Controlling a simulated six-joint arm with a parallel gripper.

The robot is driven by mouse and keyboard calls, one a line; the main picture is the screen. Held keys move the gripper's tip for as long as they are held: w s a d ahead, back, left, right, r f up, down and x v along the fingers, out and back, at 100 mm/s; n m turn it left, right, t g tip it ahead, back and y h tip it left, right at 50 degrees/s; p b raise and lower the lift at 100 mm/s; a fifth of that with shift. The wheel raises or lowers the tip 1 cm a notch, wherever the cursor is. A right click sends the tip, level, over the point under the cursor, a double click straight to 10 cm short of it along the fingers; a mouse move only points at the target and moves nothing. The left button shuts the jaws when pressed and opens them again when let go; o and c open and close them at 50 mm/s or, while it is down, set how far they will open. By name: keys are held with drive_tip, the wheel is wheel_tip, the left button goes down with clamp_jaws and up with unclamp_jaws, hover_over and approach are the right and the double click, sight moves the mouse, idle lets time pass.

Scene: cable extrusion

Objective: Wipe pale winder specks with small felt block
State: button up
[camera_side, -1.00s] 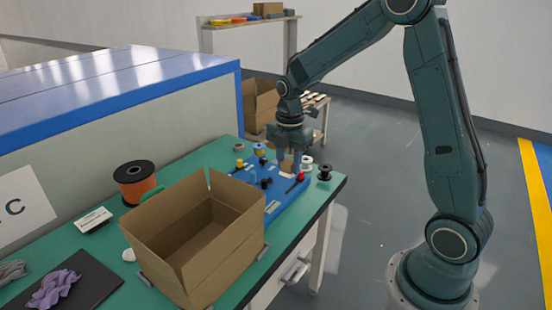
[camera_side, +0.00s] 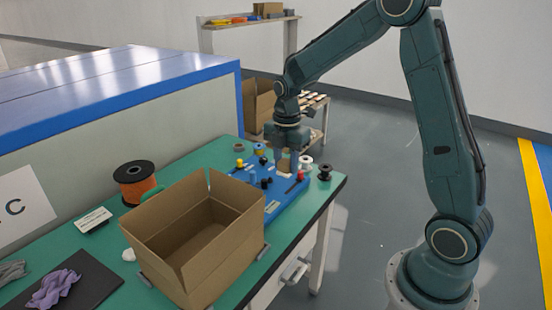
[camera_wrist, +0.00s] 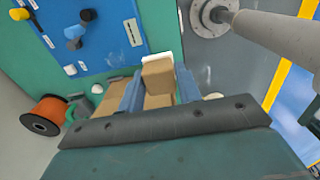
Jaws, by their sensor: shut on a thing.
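The blue winder panel (camera_side: 288,203) lies on the green table, with knobs, a red-tipped lever and black posts. It fills the upper left of the wrist view (camera_wrist: 105,45). My gripper (camera_side: 284,161) is shut on a small tan felt block (camera_side: 284,169) over the winder's far right part. In the wrist view the block (camera_wrist: 157,72) sits between my blue fingers (camera_wrist: 157,88), its far edge white. Faint pale marks (camera_wrist: 112,62) show on the blue panel, left of the block. I cannot tell whether the block touches the surface.
An open cardboard box (camera_side: 195,235) stands on the table just in front of the winder. An orange cable spool (camera_side: 136,183) is at the left. Small white and black spools (camera_side: 324,172) stand near the right edge. A purple cloth (camera_side: 53,290) lies on a dark mat.

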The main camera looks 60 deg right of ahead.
drive_tip(key=w+a+f, duration=0.3)
drive_tip(key=w+f, duration=0.5)
drive_tip(key=w, duration=0.2)
drive_tip(key=shift+w+f, duration=0.2)
drive_tip(key=shift+f, duration=0.15)
drive_tip(key=shift+a+f, duration=0.1)
drive_tip(key=shift+f, duration=3.75)
drive_tip(key=shift+w+f, duration=0.2)
drive_tip(key=shift+w, duration=0.55)
drive_tip(key=shift+c, duration=0.8)
drive_tip(key=shift+w, duration=2.8)
drive_tip(key=shift+s, duration=3.4)
drive_tip(key=shift+s+r, duration=0.2)
wheel_tip(320, 180, up, 8)
